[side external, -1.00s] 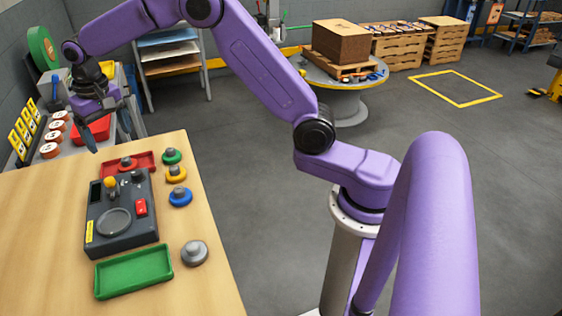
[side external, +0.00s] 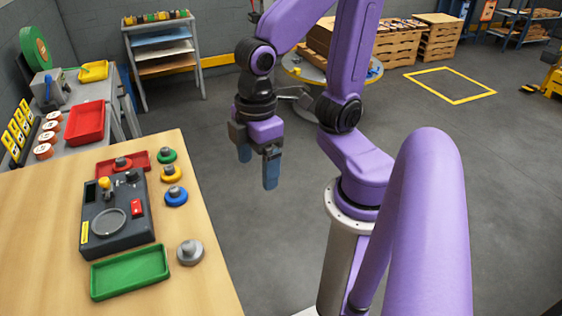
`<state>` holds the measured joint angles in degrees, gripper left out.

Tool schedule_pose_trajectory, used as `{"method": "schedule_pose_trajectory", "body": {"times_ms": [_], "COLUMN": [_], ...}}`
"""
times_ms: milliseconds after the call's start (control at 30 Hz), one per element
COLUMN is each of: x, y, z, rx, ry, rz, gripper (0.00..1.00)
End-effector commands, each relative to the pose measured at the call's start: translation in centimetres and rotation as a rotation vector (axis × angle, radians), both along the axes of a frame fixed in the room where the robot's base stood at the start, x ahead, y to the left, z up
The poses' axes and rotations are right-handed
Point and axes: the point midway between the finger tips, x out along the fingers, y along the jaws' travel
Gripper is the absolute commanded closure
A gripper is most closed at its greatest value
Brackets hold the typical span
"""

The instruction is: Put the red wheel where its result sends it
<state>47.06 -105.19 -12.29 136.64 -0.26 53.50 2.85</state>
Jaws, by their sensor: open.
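The red wheel (side external: 122,163), with a grey hub, appears to sit in the small red tray (side external: 141,158) at the back of the wooden table. In front of it stands a dark tester box (side external: 130,235) with an empty round plate (side external: 109,222), a yellow knob (side external: 105,184) and a red switch (side external: 137,208). An empty green tray (side external: 130,273) lies in front of the box. My gripper (side external: 257,170) is open and empty, fingers pointing down, to the right of the table and apart from all wheels.
Green (side external: 166,156), yellow (side external: 172,174) and blue (side external: 176,196) wheels line the table's right side, with a grey wheel (side external: 190,252) nearer. A side bench behind holds a larger red bin (side external: 85,123). The wooden table (side external: 40,240) is clear at left.

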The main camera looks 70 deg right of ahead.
Motion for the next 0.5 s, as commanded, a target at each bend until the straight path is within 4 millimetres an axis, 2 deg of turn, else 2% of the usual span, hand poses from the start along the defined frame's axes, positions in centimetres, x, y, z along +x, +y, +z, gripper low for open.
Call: {"method": "schedule_pose_trajectory", "body": {"times_ms": [33, 100, 200, 500], "x": [-1.3, -2.5, -3.5, -3.8], "y": [-0.8, -1.6, -2.3, -2.5], "z": [-0.3, -0.6, -1.0, -1.1], "rx": [-0.001, -0.002, -0.004, -0.004], "ry": [0.001, 0.004, 0.006, 0.007], "rz": [0.041, 0.083, 0.118, 0.132], "gripper": [0.14, 0.14, 0.14, 0.14]}}
